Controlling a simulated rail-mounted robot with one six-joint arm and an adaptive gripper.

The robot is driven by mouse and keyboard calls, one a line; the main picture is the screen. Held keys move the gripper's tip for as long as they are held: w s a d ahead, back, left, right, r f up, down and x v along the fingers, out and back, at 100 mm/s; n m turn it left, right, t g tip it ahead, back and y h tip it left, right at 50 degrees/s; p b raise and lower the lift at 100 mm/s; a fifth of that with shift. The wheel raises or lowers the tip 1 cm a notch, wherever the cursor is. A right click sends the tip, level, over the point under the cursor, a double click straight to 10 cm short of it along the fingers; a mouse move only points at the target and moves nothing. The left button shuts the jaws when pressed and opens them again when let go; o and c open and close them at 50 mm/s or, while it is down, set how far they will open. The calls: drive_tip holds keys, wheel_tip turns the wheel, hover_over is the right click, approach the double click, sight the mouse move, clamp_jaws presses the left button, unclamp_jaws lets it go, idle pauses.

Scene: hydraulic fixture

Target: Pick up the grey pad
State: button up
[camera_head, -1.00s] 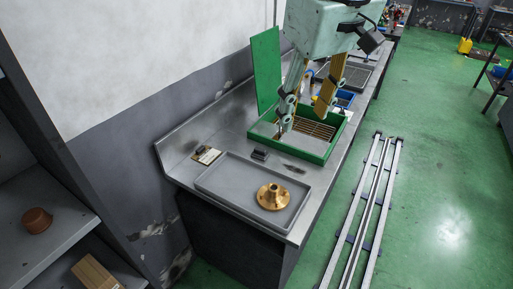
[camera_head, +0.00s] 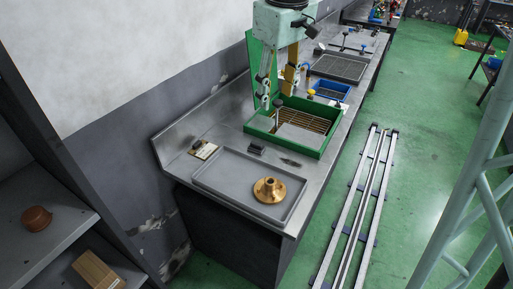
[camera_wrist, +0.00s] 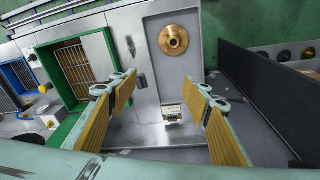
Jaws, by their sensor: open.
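A small dark grey block (camera_head: 257,149) lies on the steel bench between the green box and the grey tray; it also shows in the wrist view (camera_wrist: 141,81). It may be the grey pad, but I cannot be sure. A flat dark patch (camera_head: 290,162) lies beside it, and a flat grey panel (camera_head: 300,137) sits in the green box. My gripper (camera_head: 278,97) is open and empty above the green box in the head view. In the wrist view its two yellow-faced fingers (camera_wrist: 165,88) are wide apart, with bare bench and a small card beyond them.
The grey tray (camera_head: 210,184) holds a brass flange (camera_head: 269,190). A card (camera_head: 203,150) lies near the wall. The green box (camera_head: 318,153) has a brass-coloured grate and raised lid. A blue tray (camera_head: 331,90) stands beyond. Rails (camera_head: 354,205) run along the floor.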

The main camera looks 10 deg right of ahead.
drive_tip(key=w+f+n+g+p, duration=0.1)
drive_tip(key=w+f+n, duration=0.1)
drive_tip(key=w+f, duration=1)
drive_tip(key=n, duration=0.2)
hover_over(256, 143)
wheel_tip(256, 143, down, 12)
drive_tip(key=r, duration=0.1)
drive_tip(key=shift+s+d+f+g+p, duration=0.15)
drive_tip(key=shift+f+g+p, duration=0.1)
drive_tip(key=shift+g+p, duration=0.2)
wheel_tip(256, 143, down, 7)
drive_tip(key=shift+f, duration=0.8)
drive_tip(key=shift+f+b, duration=0.4)
drive_tip(key=shift+f, duration=2.2)
